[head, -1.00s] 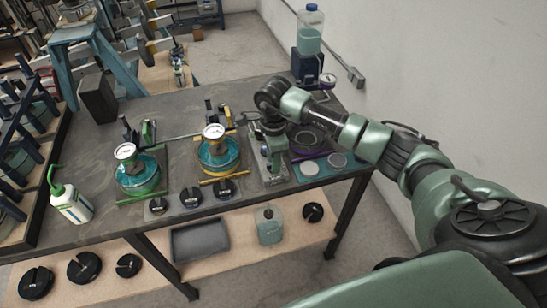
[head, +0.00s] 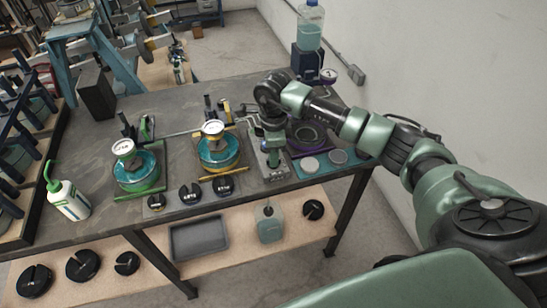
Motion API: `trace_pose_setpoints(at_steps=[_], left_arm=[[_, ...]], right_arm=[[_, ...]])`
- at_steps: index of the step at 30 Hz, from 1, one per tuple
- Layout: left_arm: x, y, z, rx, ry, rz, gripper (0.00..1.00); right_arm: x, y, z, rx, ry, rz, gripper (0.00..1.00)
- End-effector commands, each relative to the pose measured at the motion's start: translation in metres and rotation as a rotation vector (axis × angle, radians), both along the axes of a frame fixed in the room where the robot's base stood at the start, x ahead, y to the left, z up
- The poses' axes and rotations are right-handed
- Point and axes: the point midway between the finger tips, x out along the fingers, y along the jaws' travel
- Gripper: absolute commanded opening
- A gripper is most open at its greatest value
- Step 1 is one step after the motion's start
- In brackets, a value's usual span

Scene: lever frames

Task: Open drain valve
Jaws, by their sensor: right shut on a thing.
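My right gripper (head: 272,152) points down at a grey metal block (head: 275,174) near the table's right end. It is shut on a small part at the top of that block, probably the drain valve's handle. The gripper and wrist hide most of this part, so its angle cannot be made out. My left gripper is not in view.
Two teal-topped vessels with dial gauges, one on a green base (head: 136,175) and one on a yellow base (head: 217,152), stand to the left. A green-capped bottle (head: 68,200) stands at the table's left front. Black slotted weights (head: 191,193) lie along the front. A clear bottle (head: 309,30) stands at the back right.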

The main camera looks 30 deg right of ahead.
Motion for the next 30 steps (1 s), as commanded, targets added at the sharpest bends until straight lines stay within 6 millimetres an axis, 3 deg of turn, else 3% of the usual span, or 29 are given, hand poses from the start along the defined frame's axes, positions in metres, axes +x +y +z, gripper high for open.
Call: trace_pose_setpoints(at_steps=[12,30], left_arm=[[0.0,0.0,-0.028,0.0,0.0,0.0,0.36],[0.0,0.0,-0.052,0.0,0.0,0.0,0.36]], right_arm=[[0.001,-0.001,-0.002,-0.001,-0.005,-0.385,0.0],[0.001,-0.001,0.0,0.0,-0.004,-0.925,0.0]])
